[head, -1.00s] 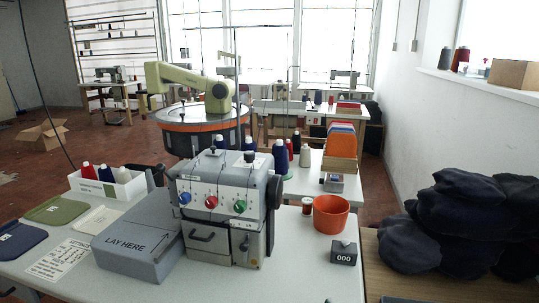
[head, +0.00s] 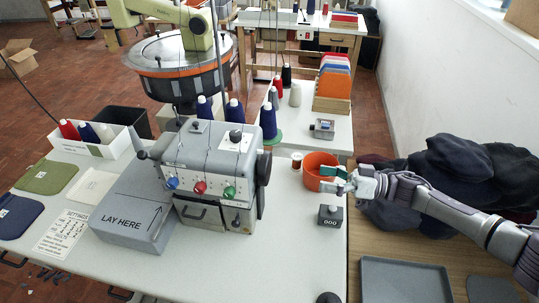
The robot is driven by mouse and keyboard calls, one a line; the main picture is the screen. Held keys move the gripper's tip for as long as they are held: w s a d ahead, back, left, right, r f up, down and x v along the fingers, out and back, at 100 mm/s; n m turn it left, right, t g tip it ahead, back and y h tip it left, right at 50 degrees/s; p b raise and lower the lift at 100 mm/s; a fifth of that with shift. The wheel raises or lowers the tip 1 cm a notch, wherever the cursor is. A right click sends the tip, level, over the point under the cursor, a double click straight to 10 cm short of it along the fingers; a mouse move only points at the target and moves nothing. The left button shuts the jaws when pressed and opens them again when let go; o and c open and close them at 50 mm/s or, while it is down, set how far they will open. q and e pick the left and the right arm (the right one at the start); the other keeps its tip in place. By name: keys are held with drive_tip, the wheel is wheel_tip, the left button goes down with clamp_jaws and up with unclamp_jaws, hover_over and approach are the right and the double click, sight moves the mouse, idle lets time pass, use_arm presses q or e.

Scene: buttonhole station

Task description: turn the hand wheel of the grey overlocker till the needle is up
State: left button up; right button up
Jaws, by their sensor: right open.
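The grey overlocker (head: 214,165) stands on the white table, with blue, red and green knobs on its front. Its dark hand wheel (head: 264,168) is on the machine's right side, seen nearly edge-on. The needle is too small to make out. My right gripper (head: 328,180) is open, in front of the orange bucket and to the right of the hand wheel, well apart from it. I cannot tell whether it touches the bucket. My left gripper is not in view.
The orange bucket (head: 312,170) and a counter box marked 000 (head: 330,219) stand right of the machine. A grey "LAY HERE" block (head: 133,219) is at its left. Thread cones (head: 268,121) stand behind. Dark cloth (head: 440,170) is heaped at right.

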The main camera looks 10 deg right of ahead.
sight(270, 171)
drive_tip(key=p+x, duration=0.2)
drive_tip(key=x, duration=1.1)
drive_tip(key=shift+s+r+p, duration=0.15)
drive_tip(key=shift+s+p, duration=0.05)
drive_tip(key=shift+p, duration=0.2)
drive_tip(key=shift+w+a, duration=0.2)
drive_tip(key=shift+a, duration=0.25)
drive_tip(key=c, duration=0.8)
drive_tip(key=shift+n, duration=0.3)
